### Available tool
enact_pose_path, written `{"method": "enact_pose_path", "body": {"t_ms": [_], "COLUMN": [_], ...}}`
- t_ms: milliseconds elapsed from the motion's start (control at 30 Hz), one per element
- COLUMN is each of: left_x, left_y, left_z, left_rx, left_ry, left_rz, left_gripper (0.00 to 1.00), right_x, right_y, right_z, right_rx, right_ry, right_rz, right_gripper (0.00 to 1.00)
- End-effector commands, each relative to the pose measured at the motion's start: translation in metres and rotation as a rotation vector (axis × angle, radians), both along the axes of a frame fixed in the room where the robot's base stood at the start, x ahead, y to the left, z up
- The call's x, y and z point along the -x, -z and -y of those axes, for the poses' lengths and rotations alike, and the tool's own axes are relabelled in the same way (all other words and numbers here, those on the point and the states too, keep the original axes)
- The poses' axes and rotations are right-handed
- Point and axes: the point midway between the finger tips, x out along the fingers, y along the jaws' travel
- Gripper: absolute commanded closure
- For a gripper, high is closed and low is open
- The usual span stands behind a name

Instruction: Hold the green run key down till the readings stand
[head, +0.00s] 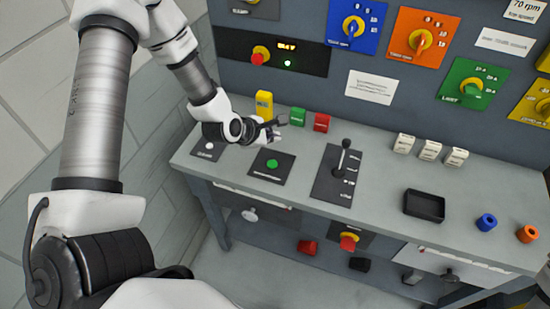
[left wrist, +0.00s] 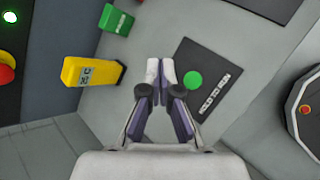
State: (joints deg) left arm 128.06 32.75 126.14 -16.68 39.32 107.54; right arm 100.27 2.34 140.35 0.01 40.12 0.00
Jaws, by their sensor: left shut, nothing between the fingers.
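The green run key (head: 272,164) is a round button on a black plate (head: 259,173) near the left end of the bench. In the left wrist view the green key (left wrist: 192,81) shows uncovered, on a plate marked "HOLD TO RUN" (left wrist: 213,98). My left gripper (head: 277,130) is shut and empty. In the left wrist view its fingertips (left wrist: 160,68) are just left of the key, apart from it in the picture; their height above the bench is hard to tell. A small lit readout (head: 287,46) is on the back panel, too small to read.
A yellow block (head: 264,104), a green block (head: 298,117) and a red block (head: 321,122) stand behind the key. A black lever (head: 344,158) rises to its right. A black tray (head: 424,206) and white blocks are farther right. Bare bench lies between.

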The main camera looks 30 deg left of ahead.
Motion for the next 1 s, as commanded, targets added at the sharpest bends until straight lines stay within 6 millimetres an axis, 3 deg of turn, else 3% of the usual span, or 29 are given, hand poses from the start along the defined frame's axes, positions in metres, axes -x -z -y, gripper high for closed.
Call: {"method": "enact_pose_path", "body": {"t_ms": [267,733,1000], "left_x": [0.001,0.001,0.001], "left_y": [0.015,0.083,0.089], "left_z": [0.0,0.0,0.0], "left_rx": [-0.001,-0.002,-0.002], "left_ry": [0.001,0.001,0.001], "left_rz": [-0.003,-0.001,-0.001], "left_gripper": [1.0,1.0,1.0], "right_x": [0.0,0.0,0.0], "right_y": [0.009,0.059,0.066], "right_z": [0.0,0.0,-0.001], "right_rx": [0.0,0.0,0.0], "right_ry": [-0.001,-0.001,-0.001], "right_rz": [0.0,-0.001,-0.001], "right_gripper": [0.6,0.6,0.6]}}
